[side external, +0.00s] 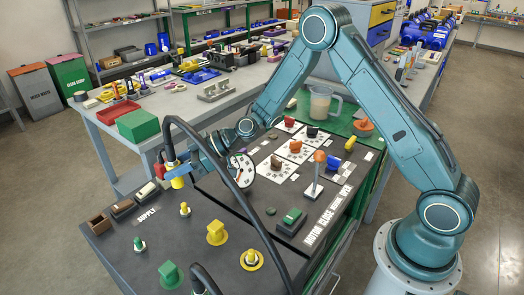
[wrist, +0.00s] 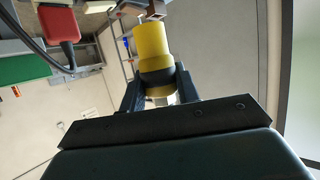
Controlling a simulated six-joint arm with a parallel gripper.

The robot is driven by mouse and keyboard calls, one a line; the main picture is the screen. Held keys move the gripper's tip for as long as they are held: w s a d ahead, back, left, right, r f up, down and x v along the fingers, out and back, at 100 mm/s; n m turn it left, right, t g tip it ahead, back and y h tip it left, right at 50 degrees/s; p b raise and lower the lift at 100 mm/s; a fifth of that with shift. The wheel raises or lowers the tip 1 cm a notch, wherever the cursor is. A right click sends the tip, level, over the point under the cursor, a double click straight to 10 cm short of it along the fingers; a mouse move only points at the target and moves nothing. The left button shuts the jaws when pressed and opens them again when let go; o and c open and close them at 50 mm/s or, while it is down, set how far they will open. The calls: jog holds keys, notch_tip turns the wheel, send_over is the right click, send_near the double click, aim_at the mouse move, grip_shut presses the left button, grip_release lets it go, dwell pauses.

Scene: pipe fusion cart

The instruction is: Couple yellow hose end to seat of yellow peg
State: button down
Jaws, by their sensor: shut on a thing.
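My gripper (side external: 180,170) is shut on the yellow hose end (side external: 175,181), which hangs upright above the back left of the dark cart top. A black hose (side external: 222,150) arches from it to the front. In the wrist view the hose end (wrist: 154,50) is a yellow cylinder with a dark band, between my gripper's two fingers (wrist: 158,92). A small yellow peg (side external: 185,209) stands on the cart below and slightly right of the hose end, apart from it. Another yellow fitting on a yellow ring (side external: 251,259) stands nearer the front. I cannot tell which is the named peg.
A second black hose (side external: 205,280) rises at the front.

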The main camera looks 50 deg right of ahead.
aim_at(170, 142)
jog(key=shift+f, duration=0.1)
jog(key=shift+f, duration=2.65)
jog(key=shift+f, duration=2.2)
jog(key=c, duration=0.9)
grip_release()
jog(key=shift+c, duration=0.2)
jog(key=shift+r, duration=0.1)
notch_tip(170, 142, up, 20)
jog(key=shift+f, duration=0.1)
dwell(0.3)
